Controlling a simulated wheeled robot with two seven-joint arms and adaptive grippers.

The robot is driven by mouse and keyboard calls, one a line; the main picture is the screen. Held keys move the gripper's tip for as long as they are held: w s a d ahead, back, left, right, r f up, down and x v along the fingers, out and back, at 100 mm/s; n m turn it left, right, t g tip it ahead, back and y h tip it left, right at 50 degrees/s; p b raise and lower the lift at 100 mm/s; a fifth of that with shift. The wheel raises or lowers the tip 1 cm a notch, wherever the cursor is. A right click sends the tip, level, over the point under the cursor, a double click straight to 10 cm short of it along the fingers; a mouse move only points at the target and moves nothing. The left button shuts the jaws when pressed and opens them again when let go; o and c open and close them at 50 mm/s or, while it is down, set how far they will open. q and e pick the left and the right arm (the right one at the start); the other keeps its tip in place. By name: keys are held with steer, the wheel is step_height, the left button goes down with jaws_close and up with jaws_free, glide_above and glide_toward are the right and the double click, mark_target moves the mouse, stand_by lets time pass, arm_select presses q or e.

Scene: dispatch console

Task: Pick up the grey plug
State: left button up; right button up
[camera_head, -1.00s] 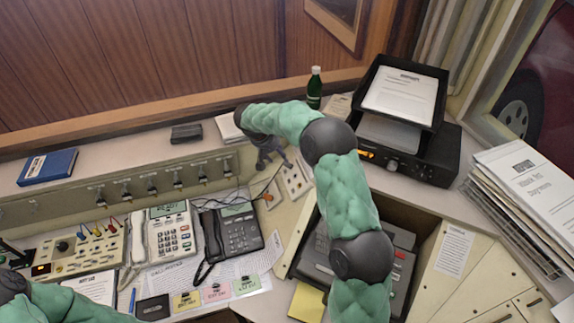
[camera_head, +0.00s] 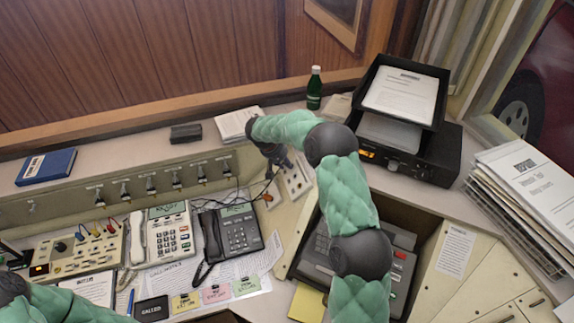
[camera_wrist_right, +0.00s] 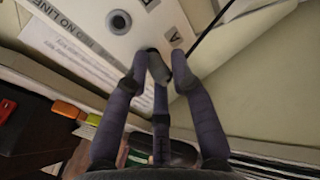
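The grey plug (camera_wrist_right: 158,68) shows in the right wrist view as a short grey cylinder between the fingertips of my right gripper (camera_wrist_right: 160,57). The fingers stand around it, and I see no clear grip on it. In the head view my right gripper (camera_head: 282,163) is over the small white panel (camera_head: 297,178) at the desk's corner; the plug cannot be made out there. The wrist view shows this panel's printed face and a dark round socket (camera_wrist_right: 118,22). My left arm shows at the bottom left of the head view; its gripper is out of frame.
Thin cables (camera_head: 236,188) and an orange piece (camera_head: 268,197) lie left of the panel. A green bottle (camera_head: 314,90) and a black paper tray (camera_head: 440,92) stand behind.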

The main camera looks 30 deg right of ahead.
mark_target(284, 162)
steer(key=shift+r, duration=0.2)
steer(key=shift+c, duration=0.3)
steer(key=shift+w+r, duration=0.1)
steer(key=shift+r, duration=0.1)
steer(key=r, duration=0.3)
steer(key=shift+s+a+r+p, duration=0.1)
steer(key=shift+s+r+p, duration=0.1)
steer(key=shift+p, duration=0.15)
jaws_close()
arm_select(q)
steer(key=shift+r+p, duration=0.5)
steer(key=shift+r, duration=0.35)
arm_select(e)
steer(key=s+a+r, duration=0.8)
steer(key=s, duration=0.3)
steer(key=shift+r, duration=0.4)
